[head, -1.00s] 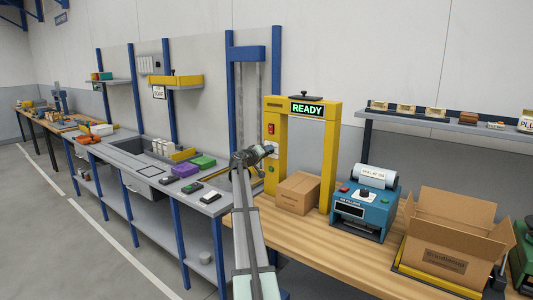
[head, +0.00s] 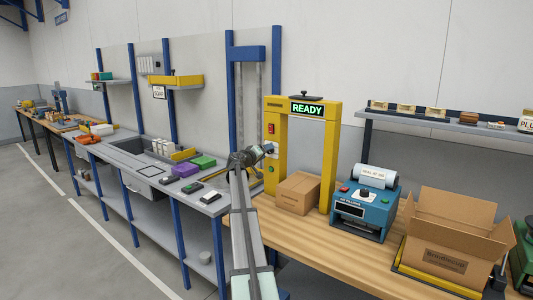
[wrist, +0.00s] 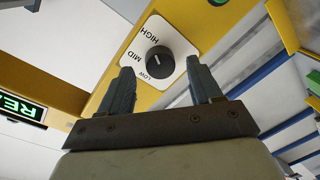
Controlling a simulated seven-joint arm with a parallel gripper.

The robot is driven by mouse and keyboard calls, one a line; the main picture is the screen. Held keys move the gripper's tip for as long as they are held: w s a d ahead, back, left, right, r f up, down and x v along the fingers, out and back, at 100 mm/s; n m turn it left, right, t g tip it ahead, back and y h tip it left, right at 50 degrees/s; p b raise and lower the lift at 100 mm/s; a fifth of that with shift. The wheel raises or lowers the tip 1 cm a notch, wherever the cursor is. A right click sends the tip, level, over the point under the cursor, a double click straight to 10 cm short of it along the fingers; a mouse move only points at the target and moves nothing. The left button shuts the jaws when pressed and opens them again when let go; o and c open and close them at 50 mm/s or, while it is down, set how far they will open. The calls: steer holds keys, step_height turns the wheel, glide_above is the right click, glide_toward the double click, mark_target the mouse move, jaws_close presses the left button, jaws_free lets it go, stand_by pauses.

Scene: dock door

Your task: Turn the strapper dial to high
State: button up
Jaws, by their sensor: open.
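The strapper (head: 334,150) is a yellow arch on the wooden bench, with a green READY sign on top. In the wrist view its dial (wrist: 160,60) is a round black knob on a white plate (wrist: 185,35) marked LOW, MID and HIGH. A small pale mark shows on the knob's face, on the side of LOW and MID; its exact setting is hard to tell. My gripper (wrist: 160,72) is open, its two fingers on either side of the knob in the picture. Contact cannot be told. In the head view my gripper (head: 268,150) is at the arch's left post.
A closed carton (head: 298,194) stands under the arch. A blue machine (head: 363,215) and an open carton (head: 447,255) stand to the right. A grey bench with small boxes lies left.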

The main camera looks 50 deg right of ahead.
steer(key=a, duration=1.2)
steer(key=shift+s+a+r, duration=0.15)
steer(key=shift+s+r, duration=0.1)
steer(key=shift+r, duration=0.2)
